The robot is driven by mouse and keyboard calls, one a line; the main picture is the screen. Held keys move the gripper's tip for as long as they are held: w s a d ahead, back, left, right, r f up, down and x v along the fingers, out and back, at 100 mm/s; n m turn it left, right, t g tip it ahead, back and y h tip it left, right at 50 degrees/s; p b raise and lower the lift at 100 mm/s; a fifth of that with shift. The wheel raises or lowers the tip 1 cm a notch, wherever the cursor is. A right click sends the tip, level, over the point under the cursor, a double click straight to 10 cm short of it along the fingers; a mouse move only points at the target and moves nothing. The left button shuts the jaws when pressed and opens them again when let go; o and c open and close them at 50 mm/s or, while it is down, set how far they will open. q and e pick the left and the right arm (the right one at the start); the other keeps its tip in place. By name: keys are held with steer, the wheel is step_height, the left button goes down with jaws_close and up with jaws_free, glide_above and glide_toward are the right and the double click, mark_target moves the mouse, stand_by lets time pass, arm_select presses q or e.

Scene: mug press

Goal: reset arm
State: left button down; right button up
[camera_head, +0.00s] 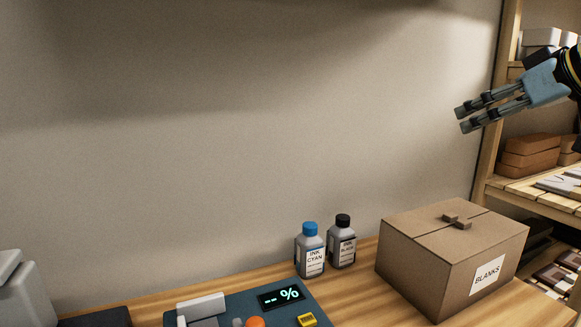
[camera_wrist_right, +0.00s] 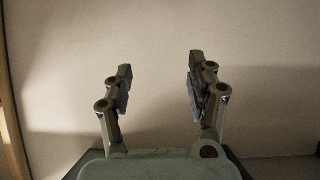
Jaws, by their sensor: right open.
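My right gripper (camera_head: 464,118) is raised at the upper right of the head view, in front of the shelf and pointing left. Its two fingers are apart with nothing between them. In the right wrist view the open fingers (camera_wrist_right: 158,80) face a plain pale wall. My left gripper is in neither view.
A closed cardboard box marked BLANKS (camera_head: 405,225) stands on the wooden table (camera_head: 355,290). Left of it are a black-capped ink bottle (camera_head: 342,243) and a blue-capped one (camera_head: 310,252). A control panel (camera_head: 325,318) sits in front. A shelf (camera_head: 502,110) stands right.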

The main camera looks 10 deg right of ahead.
steer(key=s+a+f+g, duration=0.1)
steer(key=s+a+f, duration=0.25)
steer(key=f, duration=0.35)
steer(key=s+a+f+g+h, duration=0.1)
steer(key=s+a+f, duration=0.1)
steer(key=s+f, duration=0.35)
steer(key=s+a+f+g, duration=0.1)
steer(key=s+a+f, duration=0.15)
steer(key=f, duration=0.55)
steer(key=s+a+f+m+g+h, duration=0.1)
steer(key=s+a+f+g, duration=0.3)
steer(key=s, duration=0.6)
steer(key=s+f+m+g+h, duration=0.1)
steer(key=s+f+m+h, duration=0.1)
steer(key=s+f, duration=0.65)
steer(key=s+d+f+g+b, duration=0.1)
steer(key=s+f, duration=0.1)
steer(key=f, duration=1.2)
steer(key=s+d+f+b, duration=0.2)
steer(key=f, duration=1.2)
steer(key=s+f+g+b, duration=0.1)
steer(key=s+f+b, duration=0.1)
steer(key=s+f, duration=1.4)
steer(key=shift+s+d+f+g, duration=0.3)
steer(key=shift+s+d+f, duration=0.1)
steer(key=shift+s, duration=0.5)
